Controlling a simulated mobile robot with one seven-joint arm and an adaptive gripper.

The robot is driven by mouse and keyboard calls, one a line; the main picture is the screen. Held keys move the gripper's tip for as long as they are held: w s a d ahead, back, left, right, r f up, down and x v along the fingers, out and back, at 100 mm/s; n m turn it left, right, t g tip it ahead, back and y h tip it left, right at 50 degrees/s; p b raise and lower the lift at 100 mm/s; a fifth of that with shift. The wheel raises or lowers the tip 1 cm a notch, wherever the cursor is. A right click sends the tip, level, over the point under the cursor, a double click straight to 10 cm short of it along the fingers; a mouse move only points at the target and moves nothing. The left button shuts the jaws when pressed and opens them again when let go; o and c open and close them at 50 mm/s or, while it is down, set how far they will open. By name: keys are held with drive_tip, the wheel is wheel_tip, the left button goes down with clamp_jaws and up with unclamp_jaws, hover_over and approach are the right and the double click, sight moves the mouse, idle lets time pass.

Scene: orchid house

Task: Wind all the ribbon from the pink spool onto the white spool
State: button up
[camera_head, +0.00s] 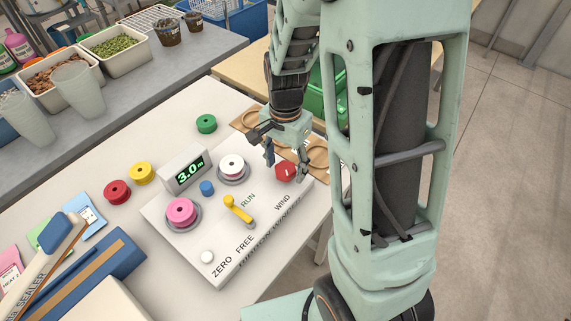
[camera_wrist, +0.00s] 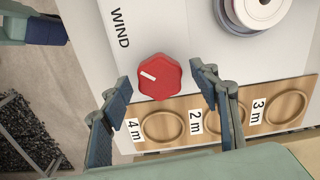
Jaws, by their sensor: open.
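The pink spool (camera_head: 181,211) sits on the left of the white winder panel (camera_head: 215,235). The white spool (camera_head: 232,162) sits at its back; its edge shows in the wrist view (camera_wrist: 258,14). No ribbon strand between them can be made out. A display (camera_head: 189,171) reads 3.0 m. A blue post (camera_head: 207,188) stands between the spools. A yellow lever (camera_head: 238,209) lies near RUN and FREE. The red WIND knob (camera_head: 285,172) is at the right; in the wrist view it (camera_wrist: 159,77) lies between the fingers. My gripper (camera_wrist: 163,90) is open above it, apparently not touching.
A white button (camera_head: 207,257) sits by ZERO. A wooden board (camera_wrist: 230,115) with rings marked 2 m, 3 m and 4 m lies beside the knob. A sealer (camera_head: 50,260) stands front left.

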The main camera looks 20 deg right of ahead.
sight(286, 168)
wheel_tip(286, 168, up, 12)
idle(0.6)
